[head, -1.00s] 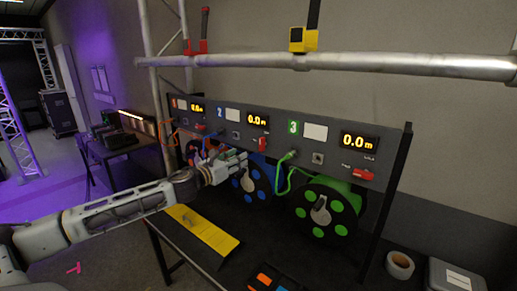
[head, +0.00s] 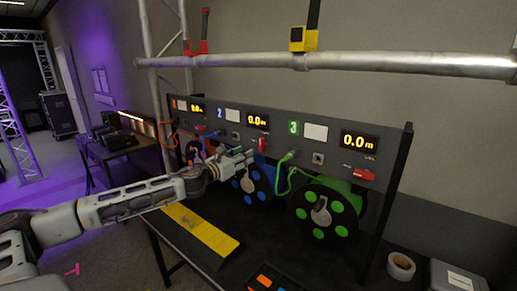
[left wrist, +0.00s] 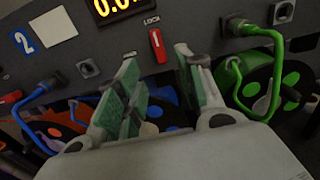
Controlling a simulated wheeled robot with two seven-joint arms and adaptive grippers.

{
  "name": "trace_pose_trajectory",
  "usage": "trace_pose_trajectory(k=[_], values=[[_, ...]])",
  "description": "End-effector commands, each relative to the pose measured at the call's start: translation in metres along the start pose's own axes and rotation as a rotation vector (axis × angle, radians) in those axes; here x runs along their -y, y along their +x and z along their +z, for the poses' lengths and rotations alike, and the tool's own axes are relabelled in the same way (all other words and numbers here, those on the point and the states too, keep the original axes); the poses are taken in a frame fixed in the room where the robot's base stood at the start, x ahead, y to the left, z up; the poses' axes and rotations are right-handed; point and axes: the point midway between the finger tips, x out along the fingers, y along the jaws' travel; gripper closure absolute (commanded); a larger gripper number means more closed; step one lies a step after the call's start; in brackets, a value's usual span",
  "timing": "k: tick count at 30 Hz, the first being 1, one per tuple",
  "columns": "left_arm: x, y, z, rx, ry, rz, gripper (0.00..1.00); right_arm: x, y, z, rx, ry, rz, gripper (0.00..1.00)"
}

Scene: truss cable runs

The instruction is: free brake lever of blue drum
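The blue drum (head: 253,183) stands under the panel section marked 2, partly hidden behind my left gripper. Its red brake lever (head: 262,145) is on the panel above the drum. In the left wrist view the red lever (left wrist: 157,46) points up toward a label reading LOCK. My left gripper (head: 250,155) is just in front of the panel beside the lever. In the left wrist view my left gripper (left wrist: 158,62) is open, with the lever showing between its fingertips. I cannot tell whether a finger touches it. My right gripper is not in view.
The green drum (head: 322,208) and its red lever (head: 363,174) are to the right. An orange drum (head: 196,151) is to the left. A blue cable (left wrist: 45,125) and a green cable (left wrist: 240,85) hang beside my gripper. A metal pipe (head: 400,65) crosses above the panel.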

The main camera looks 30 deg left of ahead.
Motion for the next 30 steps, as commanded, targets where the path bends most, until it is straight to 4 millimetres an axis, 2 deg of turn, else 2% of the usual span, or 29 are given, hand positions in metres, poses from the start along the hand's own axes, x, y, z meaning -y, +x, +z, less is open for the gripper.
trace_pose_trajectory(k=[30], values=[[-0.001, 0.017, 0.002, 0.002, 0.004, 0.001, 0.62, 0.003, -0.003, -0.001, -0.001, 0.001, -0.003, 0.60]])
